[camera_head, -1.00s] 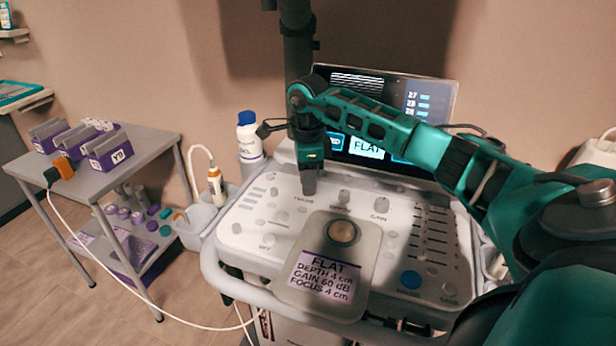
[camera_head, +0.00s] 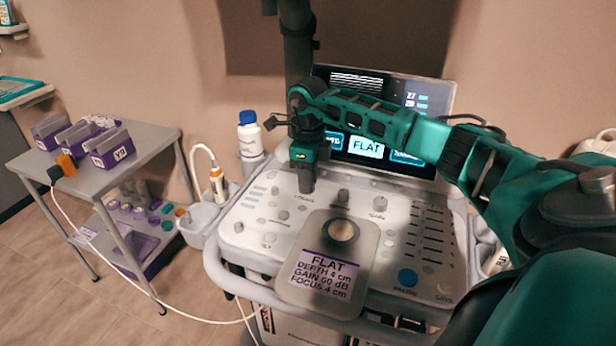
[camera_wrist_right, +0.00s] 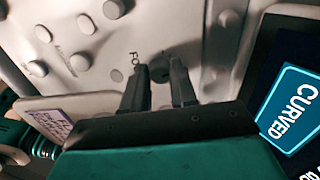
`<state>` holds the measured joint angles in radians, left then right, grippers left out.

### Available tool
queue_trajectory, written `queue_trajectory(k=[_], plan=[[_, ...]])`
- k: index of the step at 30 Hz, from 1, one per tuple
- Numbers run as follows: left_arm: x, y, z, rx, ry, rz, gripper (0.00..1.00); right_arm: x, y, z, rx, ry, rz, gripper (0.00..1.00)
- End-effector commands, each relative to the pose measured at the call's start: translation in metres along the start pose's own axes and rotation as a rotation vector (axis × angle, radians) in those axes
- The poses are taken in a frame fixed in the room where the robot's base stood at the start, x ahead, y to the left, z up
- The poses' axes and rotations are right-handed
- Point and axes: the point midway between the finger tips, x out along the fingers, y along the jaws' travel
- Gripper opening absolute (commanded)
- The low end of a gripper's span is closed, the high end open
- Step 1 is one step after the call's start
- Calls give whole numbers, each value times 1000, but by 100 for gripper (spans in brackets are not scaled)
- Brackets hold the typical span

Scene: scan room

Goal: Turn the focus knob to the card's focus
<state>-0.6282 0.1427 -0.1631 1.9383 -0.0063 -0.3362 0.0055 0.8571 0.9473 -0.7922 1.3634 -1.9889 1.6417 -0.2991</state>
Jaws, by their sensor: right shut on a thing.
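The console panel (camera_head: 270,262) carries several round knobs. My right gripper (camera_head: 305,188) points down at the panel's upper left, over the label that looks like FOCUS. In the right wrist view its fingers (camera_wrist_right: 160,76) are shut on the focus knob (camera_wrist_right: 160,68), beside the letters "FO". The head view hides this knob behind the gripper. The card (camera_head: 322,274) lies at the panel's front and reads FLAT, DEPTH 4 cm, GAIN 60 dB, FOCUS 4 cm. The screen (camera_head: 367,148) behind shows FLAT; its focus value is not readable. My left gripper is not in view.
A middle knob (camera_head: 343,196) and a gain knob (camera_head: 379,204) stand right of the gripper. A white bottle (camera_head: 249,138) with a blue cap stands left of the panel. A grey cart (camera_head: 150,150) with purple boxes stands further left.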

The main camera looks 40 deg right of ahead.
Motion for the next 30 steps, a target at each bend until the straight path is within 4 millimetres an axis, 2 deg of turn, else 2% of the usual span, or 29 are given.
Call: queue_trajectory(k=[6, 7, 14, 23, 26, 30], plan=[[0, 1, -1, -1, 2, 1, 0, -1, -1, 0, 0, 0, -1, 0], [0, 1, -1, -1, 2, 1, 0, -1, -1, 0, 0, 0, -2, 29], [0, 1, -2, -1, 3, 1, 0, 0, 0, 0, -1, 0, -1, 51], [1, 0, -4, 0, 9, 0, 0, -3, 0, 0, -1, -1, -1, 53], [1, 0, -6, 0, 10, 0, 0, -12, -1, 1, -2, -3, -3, 53], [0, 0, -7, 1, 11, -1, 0, -39, -1, 1, -1, -5, -4, 53]])
